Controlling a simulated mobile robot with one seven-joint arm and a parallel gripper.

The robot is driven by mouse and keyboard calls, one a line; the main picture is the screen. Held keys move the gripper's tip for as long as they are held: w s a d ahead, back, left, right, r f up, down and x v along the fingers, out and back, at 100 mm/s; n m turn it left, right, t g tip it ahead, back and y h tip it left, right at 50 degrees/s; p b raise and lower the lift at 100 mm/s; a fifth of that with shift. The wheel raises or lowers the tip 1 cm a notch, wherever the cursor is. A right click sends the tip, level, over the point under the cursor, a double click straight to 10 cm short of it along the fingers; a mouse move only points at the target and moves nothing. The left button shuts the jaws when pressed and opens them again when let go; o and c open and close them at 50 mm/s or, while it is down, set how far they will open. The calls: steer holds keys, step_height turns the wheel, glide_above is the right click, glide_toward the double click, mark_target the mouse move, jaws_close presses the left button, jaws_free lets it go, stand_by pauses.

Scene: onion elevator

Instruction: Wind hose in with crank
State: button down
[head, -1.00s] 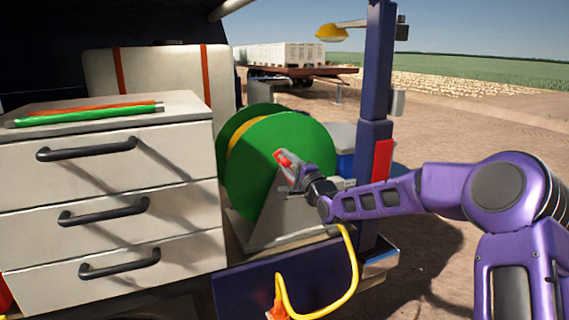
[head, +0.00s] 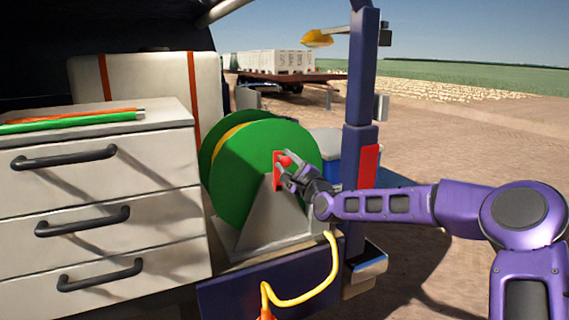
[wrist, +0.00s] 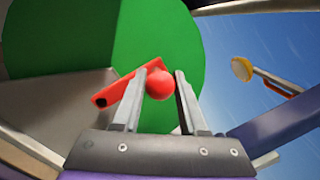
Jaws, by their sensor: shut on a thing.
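The green hose reel (head: 250,165) stands on a grey bracket (head: 265,215), with yellow hose showing between its discs. Its red crank arm (wrist: 112,92) ends in a round red knob (wrist: 160,84), which also shows in the head view (head: 285,161). My gripper (head: 283,166) is at the reel's front face, shut on the knob with one finger on each side. The yellow hose (head: 332,268) hangs from the bracket's lower right in a loop. It ends at an orange fitting (head: 266,300) at the bottom.
A drawer cabinet (head: 95,205) with black handles stands left of the reel, orange and green rods (head: 70,120) on top. A dark blue post (head: 361,100) stands just right of the reel, close to my arm. Open dirt lies farther right.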

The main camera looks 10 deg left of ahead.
steer(key=shift+w+d+r, duration=0.1)
steer(key=shift+c, duration=2.3)
jaws_free()
steer(key=v, duration=1.7)
steer(key=shift+s+b, duration=0.25)
steer(key=shift+b, duration=0.05)
